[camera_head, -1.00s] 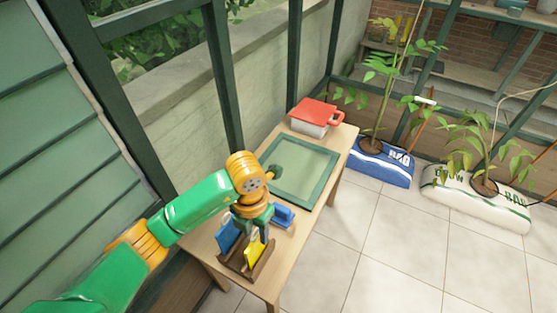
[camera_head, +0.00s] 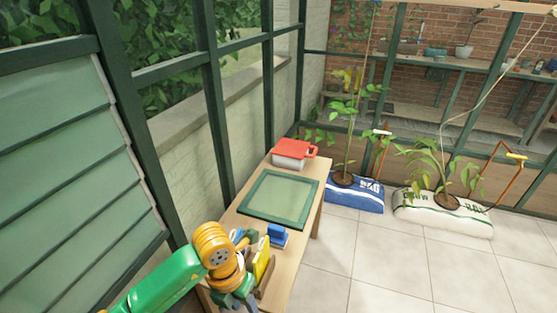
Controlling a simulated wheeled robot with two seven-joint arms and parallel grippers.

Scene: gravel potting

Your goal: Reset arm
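My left arm comes in from the lower left, green with orange joints. My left gripper (camera_head: 234,299) is at the bottom edge of the head view, by the near end of the wooden table (camera_head: 289,262). Its fingertips are partly cut off, so I cannot tell whether it is open or shut. Just right of it a yellow item (camera_head: 263,262) stands in a brown wooden holder, with a blue item (camera_head: 242,243) beside it. My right gripper is not in view.
A green-framed panel (camera_head: 279,198) lies on the table. Behind it is a white container with a red lid (camera_head: 292,153). A blue block (camera_head: 277,234) sits near the holder. A blue bag (camera_head: 357,196) and a white bag (camera_head: 440,216) with plants stand on the tiled floor. Window frames border the left.

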